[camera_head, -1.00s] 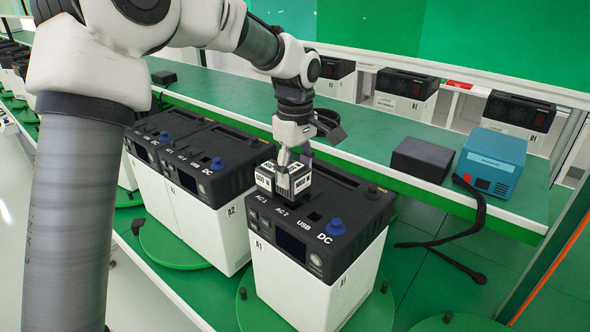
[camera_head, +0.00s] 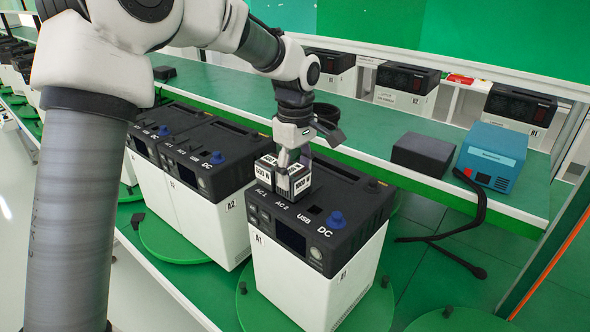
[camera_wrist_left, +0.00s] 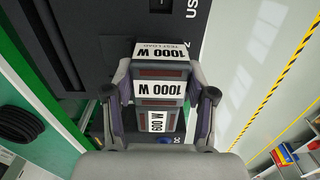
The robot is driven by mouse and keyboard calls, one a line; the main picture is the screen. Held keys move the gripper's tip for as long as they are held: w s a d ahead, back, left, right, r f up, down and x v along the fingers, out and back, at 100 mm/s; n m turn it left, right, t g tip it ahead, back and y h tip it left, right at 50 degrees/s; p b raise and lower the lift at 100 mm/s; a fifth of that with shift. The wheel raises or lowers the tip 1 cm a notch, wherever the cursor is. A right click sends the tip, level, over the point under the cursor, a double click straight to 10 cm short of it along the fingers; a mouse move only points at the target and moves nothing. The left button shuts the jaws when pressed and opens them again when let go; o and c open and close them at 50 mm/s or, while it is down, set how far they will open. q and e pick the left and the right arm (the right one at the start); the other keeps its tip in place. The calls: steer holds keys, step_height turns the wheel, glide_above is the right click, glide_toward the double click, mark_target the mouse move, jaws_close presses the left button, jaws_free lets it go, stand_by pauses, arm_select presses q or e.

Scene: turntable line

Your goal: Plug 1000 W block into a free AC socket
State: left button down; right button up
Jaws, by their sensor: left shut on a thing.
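The 1000 W block (camera_head: 294,181) is a small grey block with white labels. My left gripper (camera_head: 291,163) is shut on it, over the AC 2 area of the power station A1 (camera_head: 300,285). In the left wrist view the 1000 W block (camera_wrist_left: 160,88) sits between the two fingers (camera_wrist_left: 160,105). A 600 W block (camera_head: 264,170) stands right beside it at AC 1; it also shows in the left wrist view (camera_wrist_left: 158,121). The sockets under both blocks are hidden, and I cannot tell whether the 1000 W block is seated. My right gripper is not in view.
Power station A2 (camera_head: 228,222) stands close on the left of A1. A blue knob (camera_head: 336,219) rises by DC. On the shelf behind are a black box (camera_head: 422,153) and a blue device (camera_head: 491,157) with a black cable (camera_head: 481,208) hanging over the edge.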

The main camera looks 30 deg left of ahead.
arm_select(q)
steer(key=shift+f, duration=0.25)
steer(key=shift+c, duration=1.4)
jaws_free()
